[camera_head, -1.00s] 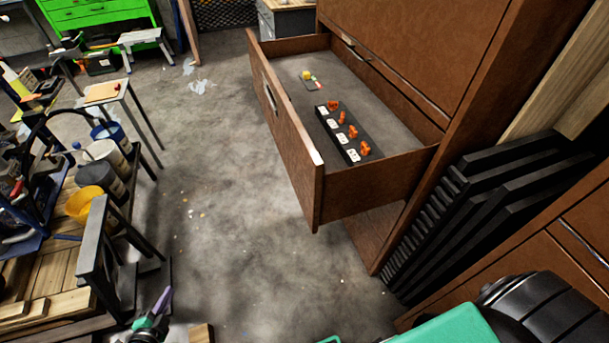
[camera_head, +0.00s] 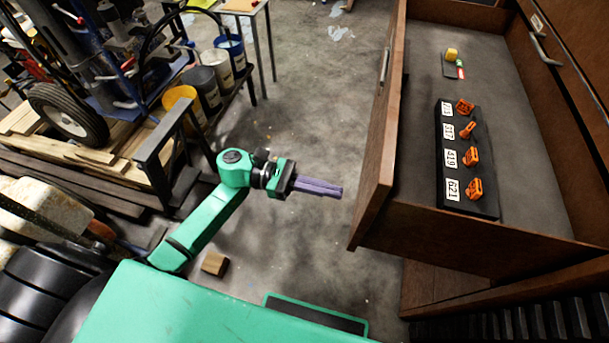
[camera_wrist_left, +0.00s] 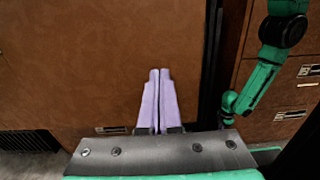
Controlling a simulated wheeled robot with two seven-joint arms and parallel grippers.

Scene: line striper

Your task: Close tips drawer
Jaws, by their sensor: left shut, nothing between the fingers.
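The open drawer (camera_head: 368,183) sticks out of the brown cabinet (camera_head: 575,40) in the head view. Inside it lies a black strip (camera_head: 470,195) with several orange tips and white number labels, and a small yellow piece (camera_head: 452,55) farther back. My left gripper (camera_head: 340,191) is shut and empty, left of the drawer front's near end, with a small gap showing in the picture. In the left wrist view its purple fingers (camera_wrist_left: 160,80) lie together before a brown panel (camera_wrist_left: 90,60). A green arm, apparently my right, shows there too; its gripper (camera_wrist_left: 228,115) is too small to read.
A rack with buckets (camera_head: 182,100) and a wheeled machine (camera_head: 70,115) stand at the left. A small wooden block (camera_head: 215,264) lies on the floor below my left arm. Grey floor (camera_head: 320,110) is clear between rack and drawer.

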